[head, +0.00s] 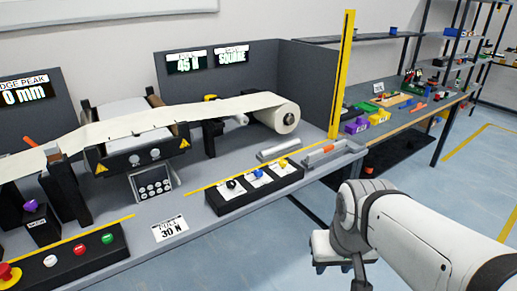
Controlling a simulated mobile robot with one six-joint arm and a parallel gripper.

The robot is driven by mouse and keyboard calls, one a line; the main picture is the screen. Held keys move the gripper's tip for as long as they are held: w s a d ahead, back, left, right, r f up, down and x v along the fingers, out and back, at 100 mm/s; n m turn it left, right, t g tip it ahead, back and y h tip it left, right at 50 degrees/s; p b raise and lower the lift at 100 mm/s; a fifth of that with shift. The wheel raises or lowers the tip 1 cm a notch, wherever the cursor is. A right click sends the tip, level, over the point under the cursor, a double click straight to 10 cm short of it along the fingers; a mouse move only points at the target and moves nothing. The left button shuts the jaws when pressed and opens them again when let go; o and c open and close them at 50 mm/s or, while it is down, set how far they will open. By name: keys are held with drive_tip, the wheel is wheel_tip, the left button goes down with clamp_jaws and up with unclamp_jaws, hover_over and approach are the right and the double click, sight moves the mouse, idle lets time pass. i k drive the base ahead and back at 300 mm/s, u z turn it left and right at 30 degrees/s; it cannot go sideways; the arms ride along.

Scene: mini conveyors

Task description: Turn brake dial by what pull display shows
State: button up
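The pull display (186,62) on the grey back panel reads 45 N; its small heading is hard to read. A printed card (170,230) at the bench front reads 30 N. A black control box (222,205) on the bench's front edge carries a black knob (232,184), a blue knob (257,174) and a yellow knob (283,163) on white scales. The lettering is too small to tell which is the brake dial. My gripper (352,270) hangs low at the lower right, apart from the box and beyond the bench edge. Its fingers are mostly hidden.
A white web runs over rollers to a roll (286,118). A second display (231,57) appears to read SQUARE. A keypad panel (154,188) and a button box (75,255) with a red stop button (8,274) sit left. A yellow post (343,75) stands behind the tray (325,155).

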sight(257, 173)
drive_tip(key=u, duration=0.05)
drive_tip(key=i, duration=1)
drive_tip(key=z, duration=0.05)
